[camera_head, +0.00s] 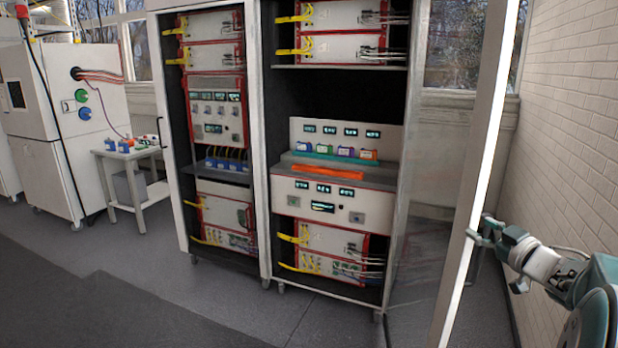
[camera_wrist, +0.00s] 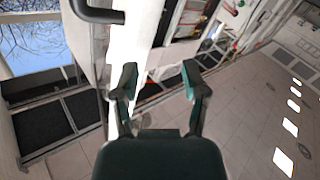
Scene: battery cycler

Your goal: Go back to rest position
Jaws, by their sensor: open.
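My gripper (camera_head: 487,229) is at the right in the head view, beside the white edge of the open cabinet door (camera_head: 478,165). In the wrist view my gripper (camera_wrist: 160,76) shows two dark green fingers spread apart with nothing held. A white upright strip (camera_wrist: 146,42), seemingly the door edge, shows beyond and between the fingers. I cannot tell whether a finger touches it. A dark curved handle (camera_wrist: 98,12) is at the upper left, apart from the fingers.
The right cabinet (camera_head: 340,188) holds instruments and a shelf with several small coloured batteries. A left cabinet (camera_head: 215,170) stands beside it. A small table (camera_head: 138,157) and white chamber (camera_head: 60,120) are farther left. A brick wall (camera_head: 575,110) is close on the right. Floor in front is clear.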

